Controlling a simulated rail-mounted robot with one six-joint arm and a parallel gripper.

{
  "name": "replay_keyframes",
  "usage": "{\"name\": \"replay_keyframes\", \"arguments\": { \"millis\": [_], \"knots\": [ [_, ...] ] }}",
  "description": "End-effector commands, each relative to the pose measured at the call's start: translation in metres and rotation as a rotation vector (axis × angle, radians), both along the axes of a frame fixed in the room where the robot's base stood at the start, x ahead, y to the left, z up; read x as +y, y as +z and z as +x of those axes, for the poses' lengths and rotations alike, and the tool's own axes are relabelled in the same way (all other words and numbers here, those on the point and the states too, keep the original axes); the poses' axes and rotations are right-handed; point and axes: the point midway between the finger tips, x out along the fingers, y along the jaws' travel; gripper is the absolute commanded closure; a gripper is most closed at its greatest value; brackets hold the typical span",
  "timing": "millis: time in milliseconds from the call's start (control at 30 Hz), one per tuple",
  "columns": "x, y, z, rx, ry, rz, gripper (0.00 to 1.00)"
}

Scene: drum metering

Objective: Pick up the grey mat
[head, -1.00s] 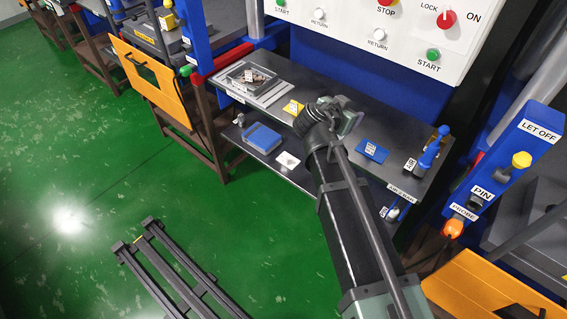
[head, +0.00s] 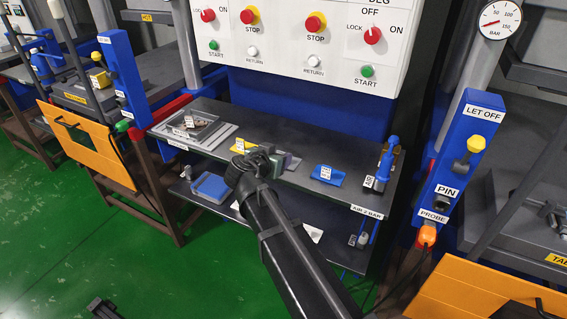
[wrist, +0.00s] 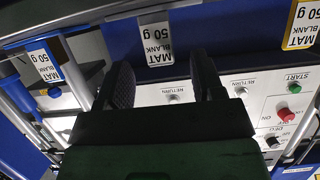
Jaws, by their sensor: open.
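The grey mat (wrist: 158,40) shows in the wrist view as a white-labelled plate, top centre, between a blue mat (wrist: 44,68) on the left and a yellow mat (wrist: 303,24) on the right. My gripper (wrist: 162,62) is open, its two dark fingers to either side of the grey mat's label, with nothing between them. I cannot tell how far off the mat is. In the head view my gripper (head: 282,161) is over the bench, between the yellow mat (head: 242,145) and the blue mat (head: 327,175), and the grey mat is hidden behind it.
The dark bench (head: 235,122) carries a clear tray (head: 195,127) of small parts at left and a blue-handled tool (head: 386,160) at right. A white control panel (head: 290,50) rises behind. A lower shelf holds a blue tray (head: 211,187). A blue post (head: 457,155) stands at right.

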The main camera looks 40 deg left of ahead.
Motion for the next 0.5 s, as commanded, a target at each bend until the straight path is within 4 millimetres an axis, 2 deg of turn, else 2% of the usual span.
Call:
{"name": "replay_keyframes", "arguments": {
  "millis": [33, 133, 367, 500],
  "knots": [
    [0.002, -0.007, 0.011, 0.000, -0.003, 0.000, 0.38],
    [0.005, -0.014, 0.027, 0.001, -0.002, 0.000, 0.38],
    [0.004, -0.012, 0.031, 0.001, 0.000, 0.000, 0.38],
    [0.004, -0.012, 0.031, 0.001, -0.001, -0.001, 0.58]
  ]
}}
